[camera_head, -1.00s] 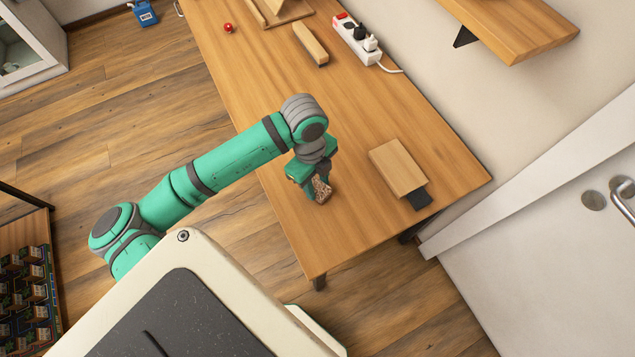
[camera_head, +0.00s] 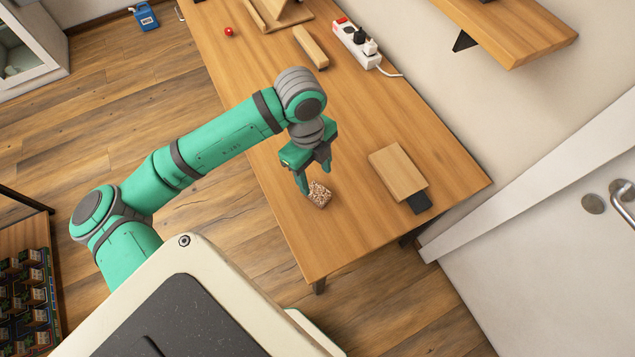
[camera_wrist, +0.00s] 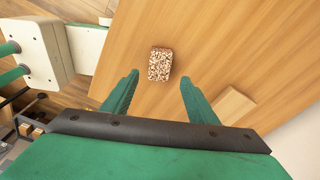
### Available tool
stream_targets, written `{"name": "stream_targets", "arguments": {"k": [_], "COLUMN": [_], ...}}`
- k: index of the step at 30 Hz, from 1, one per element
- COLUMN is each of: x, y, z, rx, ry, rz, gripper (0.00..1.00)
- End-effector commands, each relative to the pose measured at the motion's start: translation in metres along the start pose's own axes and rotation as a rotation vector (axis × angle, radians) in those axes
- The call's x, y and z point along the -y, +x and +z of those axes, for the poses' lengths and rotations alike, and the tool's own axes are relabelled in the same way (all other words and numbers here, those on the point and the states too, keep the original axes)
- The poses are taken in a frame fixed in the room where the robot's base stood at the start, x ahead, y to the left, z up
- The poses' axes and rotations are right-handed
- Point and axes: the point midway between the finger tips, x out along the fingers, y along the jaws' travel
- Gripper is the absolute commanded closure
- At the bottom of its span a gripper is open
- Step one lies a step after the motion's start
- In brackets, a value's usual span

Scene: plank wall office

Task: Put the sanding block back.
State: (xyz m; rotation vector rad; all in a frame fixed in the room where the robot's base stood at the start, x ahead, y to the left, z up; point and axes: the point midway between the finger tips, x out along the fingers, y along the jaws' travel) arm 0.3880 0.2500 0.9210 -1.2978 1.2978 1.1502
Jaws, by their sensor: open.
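The sanding block (camera_head: 319,195) is a small speckled brown-and-white block. It lies on the wooden table (camera_head: 375,125) near its front edge, and it also shows in the wrist view (camera_wrist: 160,65). My gripper (camera_head: 314,182) is open and empty, raised above and slightly behind the block. In the wrist view the two green fingers (camera_wrist: 158,80) stand apart, with the block beyond their tips and roughly between them. No finger appears to touch it.
A flat wooden board (camera_head: 398,172) with a dark end piece (camera_head: 419,203) lies right of the block. A wooden bar (camera_head: 310,47), a power strip (camera_head: 356,43) and a red ball (camera_head: 229,31) are farther back. The table between is clear.

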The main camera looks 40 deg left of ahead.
Motion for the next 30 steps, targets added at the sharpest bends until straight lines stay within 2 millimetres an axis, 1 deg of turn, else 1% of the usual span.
{"name": "stream_targets", "arguments": {"k": [1, 3, 6, 10, 15, 30], "x": [0.0, 0.0, 0.0, 0.0, 0.001, 0.001], "y": [-0.011, -0.023, -0.036, -0.047, -0.052, -0.051], "z": [0.001, 0.002, 0.002, 0.0, -0.001, -0.001], "rx": [0.003, 0.003, 0.002, 0.0, 0.0, -0.001], "ry": [-0.001, -0.003, -0.003, 0.0, 0.002, 0.0], "rz": [-0.001, -0.001, -0.001, 0.0, -0.001, -0.001], "gripper": [0.47, 0.47, 0.47, 0.47, 0.47, 0.47]}}
